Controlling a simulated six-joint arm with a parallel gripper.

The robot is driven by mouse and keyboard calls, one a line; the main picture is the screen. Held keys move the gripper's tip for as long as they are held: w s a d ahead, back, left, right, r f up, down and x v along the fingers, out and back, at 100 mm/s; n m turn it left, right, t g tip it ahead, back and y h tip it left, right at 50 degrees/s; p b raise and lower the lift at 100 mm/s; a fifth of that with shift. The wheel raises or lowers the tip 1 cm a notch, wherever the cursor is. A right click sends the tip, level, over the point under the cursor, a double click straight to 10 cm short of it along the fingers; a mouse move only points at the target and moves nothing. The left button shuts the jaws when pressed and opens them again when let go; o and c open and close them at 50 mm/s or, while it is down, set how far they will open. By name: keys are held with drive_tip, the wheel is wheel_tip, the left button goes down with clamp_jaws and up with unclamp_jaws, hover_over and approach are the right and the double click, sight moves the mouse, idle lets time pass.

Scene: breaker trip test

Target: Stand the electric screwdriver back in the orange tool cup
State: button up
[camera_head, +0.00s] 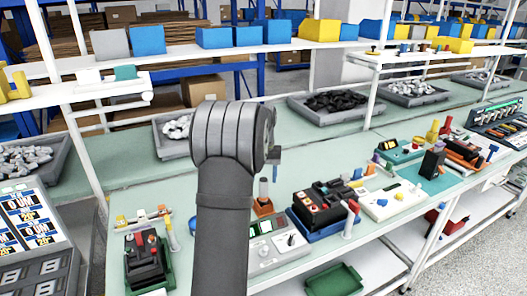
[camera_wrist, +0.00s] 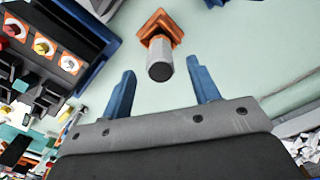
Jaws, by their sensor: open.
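The orange tool cup (camera_wrist: 158,20) stands on the pale green bench, at the top middle of the wrist view. The electric screwdriver (camera_wrist: 160,52), a grey body with a dark round end, stands in it with that end toward the camera. In the head view the cup (camera_head: 262,208) is just right of my arm, with the screwdriver (camera_head: 263,188) rising from it. My gripper (camera_wrist: 161,66) is open, its two blue fingers apart on either side of the screwdriver's end in the picture. I see no contact. In the head view my arm hides most of the gripper.
Another black unit in a green tray (camera_head: 150,262) is at the left. Bins of parts line the bench's back.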

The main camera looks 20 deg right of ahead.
wheel_tip(320, 180, up, 11)
idle(0.7)
wheel_tip(320, 180, down, 18)
drive_tip(key=shift+r, duration=0.45)
idle(0.3)
wheel_tip(320, 180, up, 17)
wheel_tip(320, 180, down, 17)
drive_tip(key=shift+f, duration=0.1)
drive_tip(key=shift+r, duration=2.65)
